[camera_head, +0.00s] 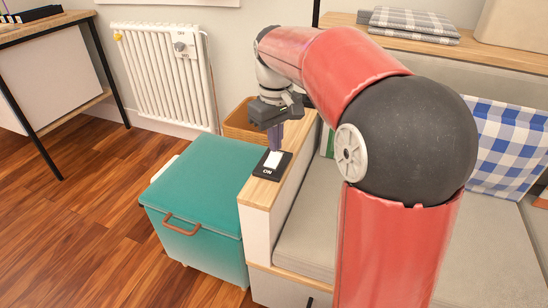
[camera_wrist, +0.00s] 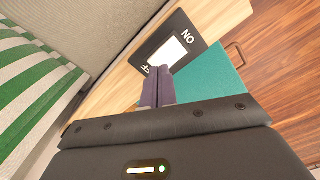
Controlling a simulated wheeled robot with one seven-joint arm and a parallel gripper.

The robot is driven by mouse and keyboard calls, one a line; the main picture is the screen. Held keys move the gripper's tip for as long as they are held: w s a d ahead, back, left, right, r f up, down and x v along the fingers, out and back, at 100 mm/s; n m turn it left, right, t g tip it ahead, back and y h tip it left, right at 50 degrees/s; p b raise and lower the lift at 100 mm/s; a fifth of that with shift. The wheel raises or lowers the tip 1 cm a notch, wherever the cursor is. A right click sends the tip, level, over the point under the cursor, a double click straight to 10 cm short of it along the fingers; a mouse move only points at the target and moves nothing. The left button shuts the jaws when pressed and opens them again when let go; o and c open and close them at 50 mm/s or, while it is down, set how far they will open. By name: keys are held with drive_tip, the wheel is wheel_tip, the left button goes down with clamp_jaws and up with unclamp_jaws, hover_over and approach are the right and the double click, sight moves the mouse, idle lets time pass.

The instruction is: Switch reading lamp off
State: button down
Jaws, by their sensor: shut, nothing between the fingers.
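The lamp switch (camera_head: 271,164) is a white rocker on a black plate marked ON, set on the wooden armrest top of the bench. In the wrist view the switch (camera_wrist: 167,54) shows ON at its far end and a partly hidden OFF label at the end nearer my fingers. My gripper (camera_head: 275,146) points down with its purple fingers together and empty, at the far end of the switch in the head view. In the wrist view my gripper (camera_wrist: 157,88) is beside the OFF end; I cannot tell whether it touches. No lamp is recognisable in view.
A teal storage box (camera_head: 200,200) stands left of the armrest (camera_head: 258,193). A wicker basket (camera_head: 242,122) is behind it. The bench seat (camera_head: 312,225) lies to the right, with a blue checked cushion (camera_head: 506,146). A radiator (camera_head: 165,75) is on the wall.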

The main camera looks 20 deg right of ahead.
sight(276, 155)
drive_tip(key=shift+f+b, duration=0.6)
drive_tip(key=shift+f, duration=0.35)
idle(0.6)
drive_tip(key=shift+r, duration=0.1)
wheel_tip(276, 155, up, 7)
drive_tip(key=p, duration=0.7)
drive_tip(key=shift+s, duration=0.1)
idle(0.4)
drive_tip(key=s+f+m+t, duration=0.3)
drive_tip(key=s+m+t, duration=0.1)
drive_tip(key=s, duration=1.8)
drive_tip(key=shift+m+t, duration=0.4)
drive_tip(key=shift+t, duration=0.4)
